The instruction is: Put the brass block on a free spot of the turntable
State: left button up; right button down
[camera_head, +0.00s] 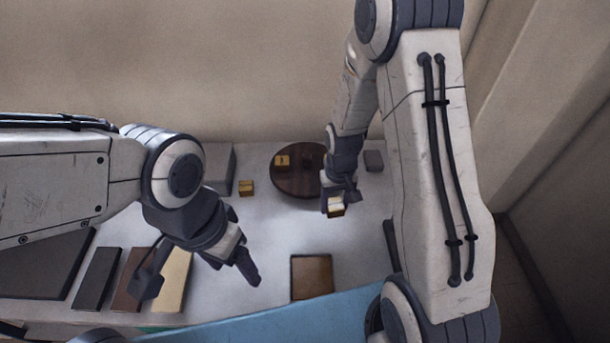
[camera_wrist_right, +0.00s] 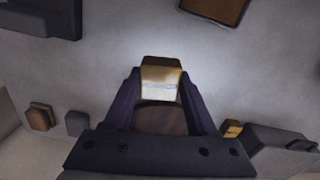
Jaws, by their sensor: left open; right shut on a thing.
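In the head view a brass block (camera_head: 335,211) is between the fingers of my right gripper (camera_head: 338,203), near the front right edge of the round dark brown turntable (camera_head: 294,187). In the right wrist view my right gripper (camera_wrist_right: 162,88) is shut on this brass block (camera_wrist_right: 161,68), and part of the turntable (camera_wrist_right: 160,119) shows behind it. A small brass-coloured block (camera_head: 282,161) and a dark piece (camera_head: 307,161) stand on the far part of the turntable. My left gripper (camera_head: 198,277) is open and empty at the front left.
Another brass-coloured block (camera_head: 246,188) stands left of the turntable, beside a grey box (camera_head: 219,168). A grey block (camera_head: 373,160) stands to its right. A brown tray or board (camera_head: 312,277) lies in front. Flat panels (camera_head: 97,279) lie front left. The middle table is clear.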

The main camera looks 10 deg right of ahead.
pick_arm(q)
notch_tip(320, 180, down, 5)
jog(key=b, duration=0.4)
pick_arm(e)
jog(key=w+d+r+m, duration=0.2)
jog(key=w+d+r, duration=0.3)
jog(key=w, duration=0.3)
jog(key=p, duration=0.3)
send_over(308, 185)
notch_tip(308, 185, down, 6)
jog(key=shift+f, duration=0.2)
notch_tip(308, 185, down, 4)
jog(key=shift+r+p, duration=0.2)
jog(key=shift+p, duration=0.45)
jog(key=shift+f, duration=0.25)
pick_arm(q)
jog(key=r, duration=0.4)
jog(key=shift+w+d+r, duration=0.1)
jog(key=shift+w+r, duration=0.1)
jog(key=shift+w, duration=0.05)
